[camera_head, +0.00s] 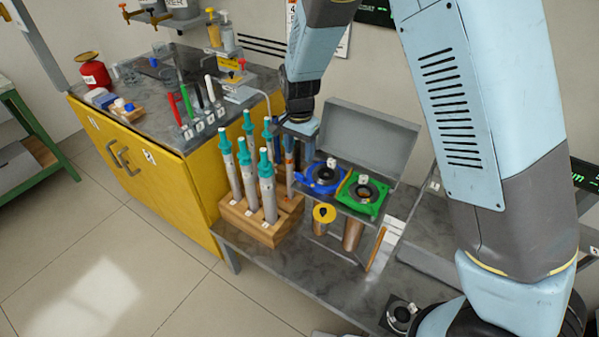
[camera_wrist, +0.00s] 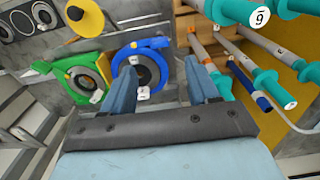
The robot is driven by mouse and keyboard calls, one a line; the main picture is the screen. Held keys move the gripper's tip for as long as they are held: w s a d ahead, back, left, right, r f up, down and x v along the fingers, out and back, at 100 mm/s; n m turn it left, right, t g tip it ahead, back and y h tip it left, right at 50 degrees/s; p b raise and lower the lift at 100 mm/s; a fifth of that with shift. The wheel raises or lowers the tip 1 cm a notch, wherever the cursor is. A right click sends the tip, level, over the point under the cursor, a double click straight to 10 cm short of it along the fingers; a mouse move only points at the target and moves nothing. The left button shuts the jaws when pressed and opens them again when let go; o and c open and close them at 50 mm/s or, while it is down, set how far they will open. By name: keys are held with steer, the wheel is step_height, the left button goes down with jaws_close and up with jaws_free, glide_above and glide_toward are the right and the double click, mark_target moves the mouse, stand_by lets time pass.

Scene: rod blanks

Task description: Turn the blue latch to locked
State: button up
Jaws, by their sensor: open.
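The blue latch (camera_head: 322,180) is a blue ring-like fitting with a dark round centre and a small white tag, on a grey metal box. It also shows in the wrist view (camera_wrist: 158,44), just beyond my gripper's left finger. My gripper (camera_wrist: 165,82) is open, with two blue-grey fingers apart and nothing seen between them. In the head view my gripper (camera_head: 300,130) hangs at the back left of the blue latch, partly hidden by my arm. Whether a finger touches the latch, I cannot tell.
A green latch (camera_head: 362,195) sits right beside the blue one. A wooden rack (camera_head: 262,228) with several grey rods with teal ends stands close to the left. A raised grey lid (camera_head: 368,135) is behind the latches.

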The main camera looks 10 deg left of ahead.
mark_target(299, 174)
step_height(299, 174, down, 9)
steer(key=shift+f, duration=0.2)
stand_by(0.4)
steer(key=c, duration=1)
